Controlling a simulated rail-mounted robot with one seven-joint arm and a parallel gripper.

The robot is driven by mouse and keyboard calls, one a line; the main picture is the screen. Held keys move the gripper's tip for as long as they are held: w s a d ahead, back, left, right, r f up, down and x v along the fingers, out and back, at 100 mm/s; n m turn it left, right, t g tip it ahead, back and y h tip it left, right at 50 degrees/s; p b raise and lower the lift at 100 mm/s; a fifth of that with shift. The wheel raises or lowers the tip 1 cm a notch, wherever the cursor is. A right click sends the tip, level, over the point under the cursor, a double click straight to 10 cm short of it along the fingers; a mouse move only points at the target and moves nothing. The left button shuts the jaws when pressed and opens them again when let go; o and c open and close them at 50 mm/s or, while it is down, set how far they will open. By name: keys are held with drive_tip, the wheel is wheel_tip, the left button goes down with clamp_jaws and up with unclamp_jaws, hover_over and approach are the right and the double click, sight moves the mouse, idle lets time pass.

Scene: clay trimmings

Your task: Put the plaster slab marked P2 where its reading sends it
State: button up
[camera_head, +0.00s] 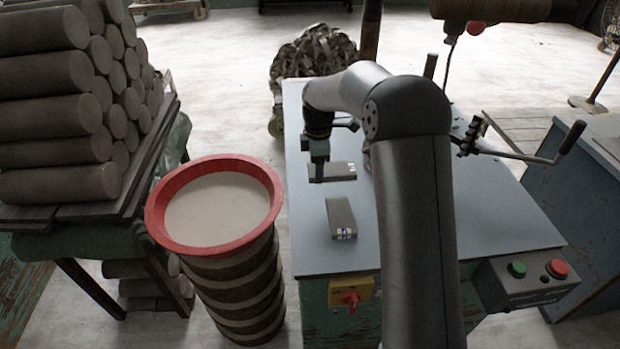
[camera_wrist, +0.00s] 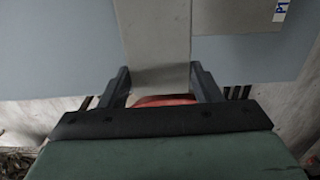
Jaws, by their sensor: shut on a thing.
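My gripper (camera_head: 318,178) is at the left part of the worktable and is shut on the left end of a grey slab (camera_head: 341,170). In the wrist view the held slab (camera_wrist: 156,45) runs between the two fingers and out past the top edge. Its mark cannot be read. It is on or just above the tabletop; I cannot tell which. A second grey slab (camera_head: 341,215) lies flat nearer the front, apart from my gripper. In the wrist view this second slab (camera_wrist: 235,14) shows a white label reading P1.
A tall striped bin with a red rim (camera_head: 160,225) stands left of the worktable (camera_head: 480,230). Clay rolls (camera_head: 45,115) are stacked at far left. A heap of grey trimmings (camera_head: 312,52) is behind the table. A button box (camera_head: 525,280) sits at the table's front right.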

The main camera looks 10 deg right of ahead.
sight(310, 166)
drive_tip(key=a+f, duration=0.1)
drive_tip(key=w+f, duration=0.1)
drive_tip(key=shift+w+a+f, duration=0.15)
drive_tip(key=shift+a+f, duration=0.2)
drive_tip(key=shift+a, duration=0.05)
drive_tip(key=shift+w+a+f, duration=0.1)
drive_tip(key=shift+a+f, duration=0.1)
drive_tip(key=shift+f, duration=1.6)
drive_tip(key=shift+f, duration=0.1)
drive_tip(key=o, duration=1.2)
